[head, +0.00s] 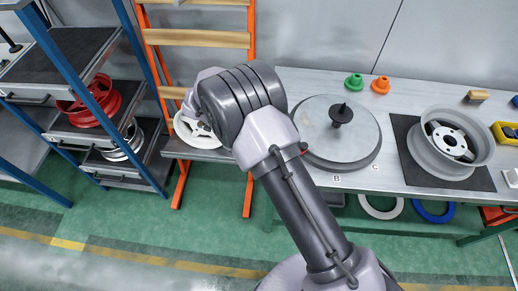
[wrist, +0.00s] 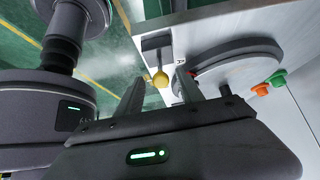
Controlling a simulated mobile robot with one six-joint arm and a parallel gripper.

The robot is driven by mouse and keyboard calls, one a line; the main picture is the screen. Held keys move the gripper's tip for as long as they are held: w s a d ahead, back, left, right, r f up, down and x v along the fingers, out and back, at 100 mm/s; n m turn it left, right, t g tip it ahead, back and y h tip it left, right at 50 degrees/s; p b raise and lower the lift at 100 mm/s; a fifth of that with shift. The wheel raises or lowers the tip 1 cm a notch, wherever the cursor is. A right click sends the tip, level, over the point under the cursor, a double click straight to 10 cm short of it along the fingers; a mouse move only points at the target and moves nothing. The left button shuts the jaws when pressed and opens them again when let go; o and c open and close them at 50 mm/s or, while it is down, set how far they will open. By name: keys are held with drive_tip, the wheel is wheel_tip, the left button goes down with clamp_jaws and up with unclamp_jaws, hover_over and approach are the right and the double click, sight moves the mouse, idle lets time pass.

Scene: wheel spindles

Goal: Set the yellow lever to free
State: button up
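The yellow lever (wrist: 160,79) shows in the wrist view as a yellow ball knob below a dark block on the side of the workbench. My gripper (wrist: 161,86) is open, its two fingers apart with the knob seen in the gap between them. I cannot tell how far the fingertips are from the knob. In the head view my arm hides the lever and my gripper. The round grey turntable (head: 318,137) with a black centre spindle (head: 341,113) sits on the bench; labels B and C show by its rim. A label A shows near the lever in the wrist view.
A silver wheel (head: 455,140) lies on a dark mat (head: 408,150) at right. A shelf rack (head: 68,45) holds a red wheel (head: 92,103) at left. Green floor is open in front.

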drive_tip(key=p+v, duration=0.4)
drive_tip(key=v, duration=1.3)
drive_tip(key=shift+a+r, duration=0.15)
drive_tip(key=shift+w, duration=0.1)
drive_tip(key=s+d+r+n+y+b, duration=0.2)
drive_tip(key=d+r+n+y+b, duration=0.1)
drive_tip(key=d+r, duration=0.4)
drive_tip(key=s+d+r+n+y+b, duration=0.2)
drive_tip(key=d+r+n, duration=0.25)
drive_tip(key=d, duration=0.35)
drive_tip(key=s+d+f+n+t+y+b, duration=0.1)
drive_tip(key=s+d+n+t+y+b, duration=0.1)
drive_tip(key=s, duration=0.6)
drive_tip(key=s+d+f+n+t+y+b, duration=0.1)
drive_tip(key=s+d+n+t+y+b, duration=0.1)
drive_tip(key=s+d+n+t, duration=0.2)
drive_tip(key=s+d, duration=0.3)
drive_tip(key=s, duration=0.2)
drive_tip(key=shift+s+d+y+b, duration=0.3)
drive_tip(key=shift+b, duration=0.1)
